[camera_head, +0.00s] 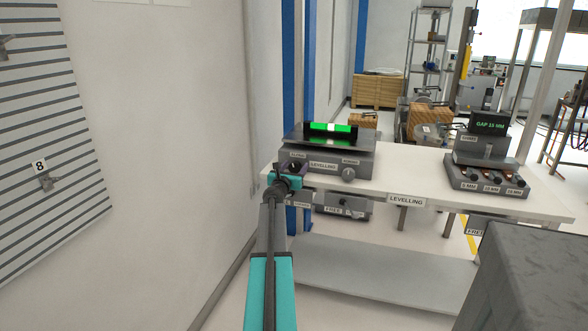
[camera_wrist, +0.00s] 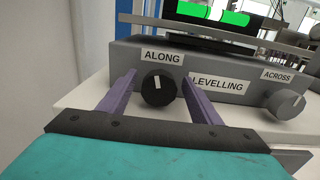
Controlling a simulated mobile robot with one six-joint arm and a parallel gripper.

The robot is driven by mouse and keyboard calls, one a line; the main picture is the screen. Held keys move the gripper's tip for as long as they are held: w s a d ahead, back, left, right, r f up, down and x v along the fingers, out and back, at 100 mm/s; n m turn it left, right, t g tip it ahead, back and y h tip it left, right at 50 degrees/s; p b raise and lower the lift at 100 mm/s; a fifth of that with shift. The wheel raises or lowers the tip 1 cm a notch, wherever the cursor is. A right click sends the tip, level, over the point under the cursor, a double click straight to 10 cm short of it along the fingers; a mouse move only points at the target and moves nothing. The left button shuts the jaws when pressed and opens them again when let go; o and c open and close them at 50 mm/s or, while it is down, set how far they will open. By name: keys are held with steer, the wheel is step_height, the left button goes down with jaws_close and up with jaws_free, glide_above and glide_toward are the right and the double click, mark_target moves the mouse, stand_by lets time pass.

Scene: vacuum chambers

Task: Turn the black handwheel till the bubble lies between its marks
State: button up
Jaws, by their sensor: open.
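The black handwheel (camera_wrist: 158,86), with a white pointer mark, is on the front of the grey levelling unit below the ALONG label. My gripper (camera_wrist: 157,80) is open, with one purple finger on each side of the wheel. I cannot tell whether the fingers touch it. In the head view my gripper (camera_head: 290,178) is at the unit's left front and partly hides the wheel. The green level vial (camera_head: 331,128) lies on top of the unit, with a pale band near its middle. I cannot clearly tell the bubble from its marks.
A grey knob (camera_wrist: 286,104) labelled ACROSS is at the right of the same panel. The white bench (camera_head: 405,178) carries a gap gauge unit (camera_head: 486,165) at its right end. A wall with a slatted panel (camera_head: 45,130) stands at the left.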

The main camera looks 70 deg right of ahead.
stand_by(0.3)
steer(key=c, duration=1)
steer(key=shift+c, duration=0.2)
steer(key=shift+f, duration=0.1)
steer(key=shift+f+m+b, duration=0.1)
steer(key=shift+m+b, duration=0.9)
steer(key=shift+b, duration=0.2)
steer(key=shift+s+m+b, duration=0.1)
steer(key=shift+m+b, duration=0.75)
steer(key=shift+m, duration=0.15)
steer(key=o, duration=1)
steer(key=shift+o, duration=0.2)
